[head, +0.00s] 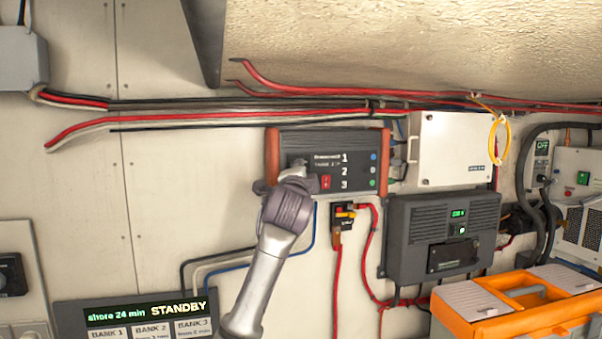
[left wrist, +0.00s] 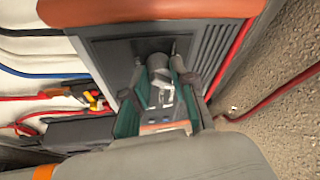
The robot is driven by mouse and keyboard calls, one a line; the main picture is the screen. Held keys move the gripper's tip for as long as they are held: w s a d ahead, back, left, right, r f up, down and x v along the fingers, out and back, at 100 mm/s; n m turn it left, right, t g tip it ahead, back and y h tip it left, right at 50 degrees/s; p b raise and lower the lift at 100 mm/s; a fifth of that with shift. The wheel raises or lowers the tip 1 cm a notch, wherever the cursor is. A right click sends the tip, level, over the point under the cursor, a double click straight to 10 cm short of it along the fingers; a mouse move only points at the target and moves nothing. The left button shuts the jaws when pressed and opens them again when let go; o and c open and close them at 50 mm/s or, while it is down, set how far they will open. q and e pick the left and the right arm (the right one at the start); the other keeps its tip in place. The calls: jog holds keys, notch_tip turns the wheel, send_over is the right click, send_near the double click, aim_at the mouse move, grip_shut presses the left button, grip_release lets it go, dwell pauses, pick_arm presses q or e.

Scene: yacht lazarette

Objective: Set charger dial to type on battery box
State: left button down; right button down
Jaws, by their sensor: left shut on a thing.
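The charger is a dark grey unit (head: 347,150) with orange end caps, mounted on the wall in the middle of the head view. It has a red switch (head: 326,182) and a column of lights marked 1, 2, 3. My left gripper (head: 297,176) is at the lower left of its front and hides the dial there. In the left wrist view, the grey dial (left wrist: 158,62) sits between the fingers of my left gripper (left wrist: 160,82), which is shut on it. The dial's pointer setting cannot be read. My right gripper is not in view. No battery type label is readable.
An orange and white box (head: 480,302) stands at the lower right. A white box (head: 450,150) and a dark grey unit (head: 442,237) hang right of the charger. Red cables (head: 372,270) run below. A display (head: 145,312) reads STANDBY at the lower left.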

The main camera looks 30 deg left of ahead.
pick_arm(q)
jog(key=shift+s+a+r+m, duration=0.1)
jog(key=shift+r+m, duration=0.1)
jog(key=shift+m, duration=0.5)
jog(key=c, duration=1.3)
grip_release()
jog(key=o, duration=0.4)
jog(key=shift+a+f, duration=0.1)
jog(key=shift+f, duration=0.05)
jog(key=shift+c, duration=0.2)
jog(key=v, duration=1.1)
jog(key=shift+s, duration=0.35)
jog(key=shift+d, duration=0.2)
